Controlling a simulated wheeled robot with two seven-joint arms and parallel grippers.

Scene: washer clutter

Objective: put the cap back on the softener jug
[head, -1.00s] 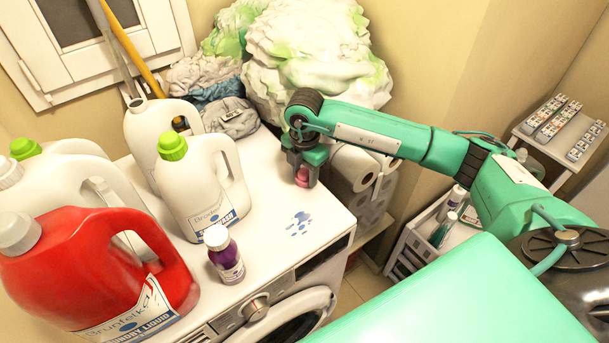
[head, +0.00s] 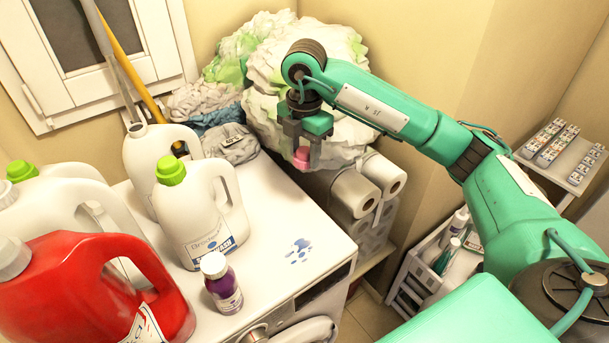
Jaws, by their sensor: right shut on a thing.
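My right gripper (head: 302,160) is shut on a pink cap (head: 302,158). It holds the cap in the air above the right back part of the white washer top. A white jug with an open, uncapped neck (head: 139,131) stands upright at the back left of the washer, partly hidden by a white jug with a green cap (head: 204,220) in front of it. The gripper is well to the right of the open jug and apart from it. My left gripper is out of view.
A red detergent jug (head: 75,290), other white jugs (head: 75,215) and a purple bottle with a white cap (head: 222,284) stand on the washer (head: 310,215). Folded clothes (head: 237,147) lie behind, beside a large laundry heap (head: 262,60). The washer's right part is clear, with a blue spill (head: 299,251).

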